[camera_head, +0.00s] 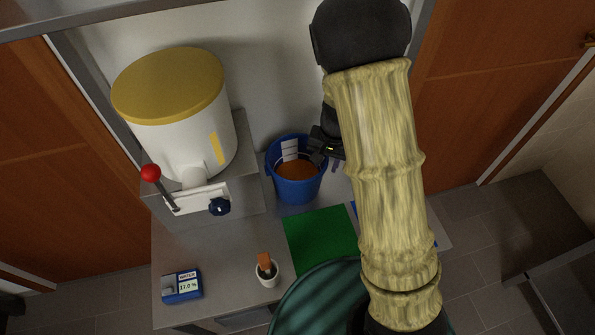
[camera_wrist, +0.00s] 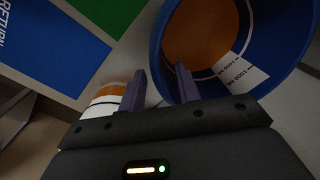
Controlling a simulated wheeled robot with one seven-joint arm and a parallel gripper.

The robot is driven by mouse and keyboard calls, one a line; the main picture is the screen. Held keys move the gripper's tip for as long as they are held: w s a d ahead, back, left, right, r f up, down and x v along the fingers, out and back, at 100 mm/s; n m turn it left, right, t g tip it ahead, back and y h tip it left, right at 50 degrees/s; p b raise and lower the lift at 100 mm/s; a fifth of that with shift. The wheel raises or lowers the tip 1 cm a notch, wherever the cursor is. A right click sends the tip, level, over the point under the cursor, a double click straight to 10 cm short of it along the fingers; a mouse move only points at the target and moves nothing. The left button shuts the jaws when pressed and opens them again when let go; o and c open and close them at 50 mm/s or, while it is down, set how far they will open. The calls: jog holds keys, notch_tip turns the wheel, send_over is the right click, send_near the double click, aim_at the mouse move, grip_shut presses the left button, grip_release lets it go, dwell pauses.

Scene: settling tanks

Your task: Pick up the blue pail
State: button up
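The blue pail (camera_head: 296,192) stands upright on the grey bench beside the white tank, with brown-orange contents and a white marked scale strip inside. It fills the upper right of the wrist view (camera_wrist: 279,55). My gripper (camera_head: 331,163) is at the pail's right side in the head view. In the wrist view my gripper (camera_wrist: 160,85) has its two purple fingers apart, with the pail's wall between them: one finger outside, one over the inside. I cannot tell whether either finger touches the wall. My arm hides some of the bench to the right of the pail.
A white tank with a yellow lid (camera_head: 168,85) and red-knobbed lever (camera_head: 151,173) stands left. A green mat (camera_head: 320,238), blue "RETURN" mat (camera_wrist: 48,48), white pot (camera_head: 268,279) and water meter (camera_head: 182,287) are nearby. An orange-and-white container (camera_wrist: 104,101) sits close outside the pail.

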jog(key=f, duration=0.4)
jog(key=shift+w+a+f, duration=0.15)
jog(key=shift+a+f, duration=0.1)
jog(key=shift+f, duration=0.05)
grip_shut()
